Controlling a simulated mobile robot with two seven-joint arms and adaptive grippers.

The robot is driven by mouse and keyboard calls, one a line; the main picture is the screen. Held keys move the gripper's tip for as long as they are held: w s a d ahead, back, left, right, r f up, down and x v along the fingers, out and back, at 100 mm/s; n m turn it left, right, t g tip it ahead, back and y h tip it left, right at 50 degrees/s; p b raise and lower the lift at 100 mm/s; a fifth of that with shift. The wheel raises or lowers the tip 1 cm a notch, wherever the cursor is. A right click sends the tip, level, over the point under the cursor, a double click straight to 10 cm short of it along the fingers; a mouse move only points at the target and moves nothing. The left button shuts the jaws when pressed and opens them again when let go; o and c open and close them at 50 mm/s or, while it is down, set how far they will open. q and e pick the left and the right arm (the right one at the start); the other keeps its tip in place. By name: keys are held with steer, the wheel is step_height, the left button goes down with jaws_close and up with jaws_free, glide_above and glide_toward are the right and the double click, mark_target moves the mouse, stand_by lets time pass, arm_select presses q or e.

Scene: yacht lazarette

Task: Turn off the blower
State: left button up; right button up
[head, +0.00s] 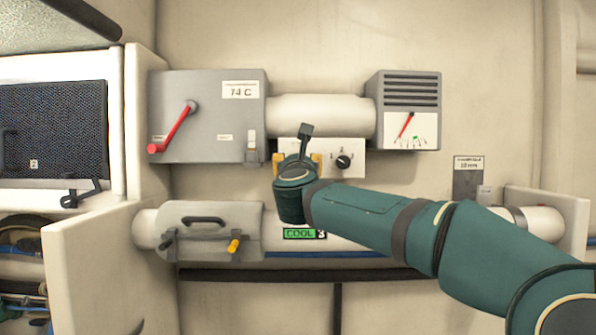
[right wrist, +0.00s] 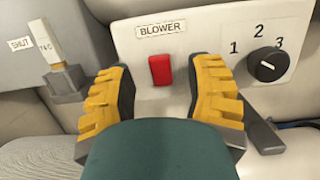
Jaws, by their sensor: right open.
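The white blower panel (head: 357,172) is on the wall in the middle of the head view. In the right wrist view the panel (right wrist: 205,28) carries a BLOWER label (right wrist: 161,29), a red rocker switch (right wrist: 160,70) and a black knob (right wrist: 268,64) marked 1, 2, 3. The knob also shows in the head view (head: 343,161). My right gripper (head: 297,160) is open in front of the panel's left part and hides the switch there. In the right wrist view its yellow-padded fingers (right wrist: 166,85) stand on either side of the red switch, with nothing between them. My left gripper is out of view.
A grey box with a red lever (head: 172,128) is at the left, joined by a pale pipe (head: 320,113) to a vented gauge box (head: 409,90). A lower pipe has a latched cover (head: 207,235) and a green COOL display (head: 299,233). White partitions stand at both sides.

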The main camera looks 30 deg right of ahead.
steer(key=v, duration=1.1)
steer(key=shift+d, duration=0.1)
